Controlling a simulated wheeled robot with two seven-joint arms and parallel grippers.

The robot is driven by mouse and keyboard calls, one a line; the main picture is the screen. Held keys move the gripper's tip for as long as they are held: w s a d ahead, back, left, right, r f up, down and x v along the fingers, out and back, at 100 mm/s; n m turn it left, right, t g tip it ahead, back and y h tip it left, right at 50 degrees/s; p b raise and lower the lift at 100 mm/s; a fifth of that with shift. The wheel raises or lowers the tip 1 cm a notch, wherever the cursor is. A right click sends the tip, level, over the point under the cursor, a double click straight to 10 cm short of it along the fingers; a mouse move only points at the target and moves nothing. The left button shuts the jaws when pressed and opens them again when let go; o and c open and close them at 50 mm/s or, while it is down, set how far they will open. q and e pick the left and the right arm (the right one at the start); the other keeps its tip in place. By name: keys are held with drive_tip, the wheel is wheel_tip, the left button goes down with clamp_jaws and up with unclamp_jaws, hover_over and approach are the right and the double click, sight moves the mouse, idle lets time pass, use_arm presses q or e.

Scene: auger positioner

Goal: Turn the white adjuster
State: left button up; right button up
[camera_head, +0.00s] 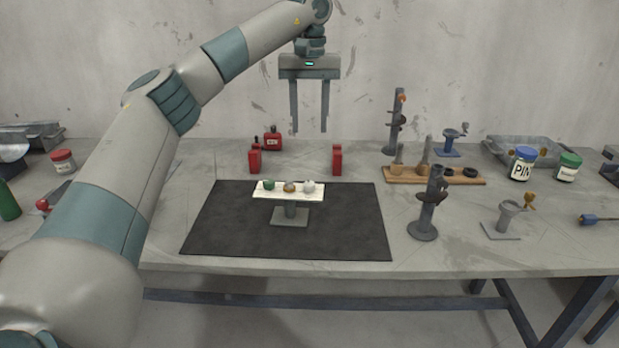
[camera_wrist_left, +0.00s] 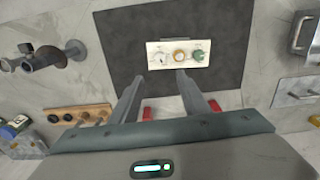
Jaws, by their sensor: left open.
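The white adjuster (camera_head: 308,187) is a round knob at the right end of a small pale panel (camera_head: 262,194) on a grey stand. A brass knob (camera_head: 290,187) sits in the middle and a green knob (camera_head: 269,185) at the left end. In the left wrist view the order is reversed, with the white adjuster (camera_wrist_left: 160,57) at the left. My left gripper (camera_head: 309,131) is open and empty, pointing down, above and behind the panel. It also shows in the left wrist view (camera_wrist_left: 159,80), its fingers apart and short of the knobs. My right gripper is not in view.
The stand rests on a black mat (camera_head: 225,235). A dark post (camera_head: 429,205), a wooden rack (camera_head: 440,176) and jars (camera_head: 522,164) are on the right. The mat's front is clear.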

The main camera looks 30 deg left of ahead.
sight(309, 183)
use_arm(q)
wheel_tip(309, 183, down, 15)
drive_tip(key=shift+r+p, duration=0.1)
drive_tip(key=shift+p, duration=0.75)
drive_tip(key=shift+f, duration=0.55)
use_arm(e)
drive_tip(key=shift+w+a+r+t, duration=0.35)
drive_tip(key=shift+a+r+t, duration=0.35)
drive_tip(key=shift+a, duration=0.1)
use_arm(q)
drive_tip(key=shift+c, duration=0.2)
clamp_jaws()
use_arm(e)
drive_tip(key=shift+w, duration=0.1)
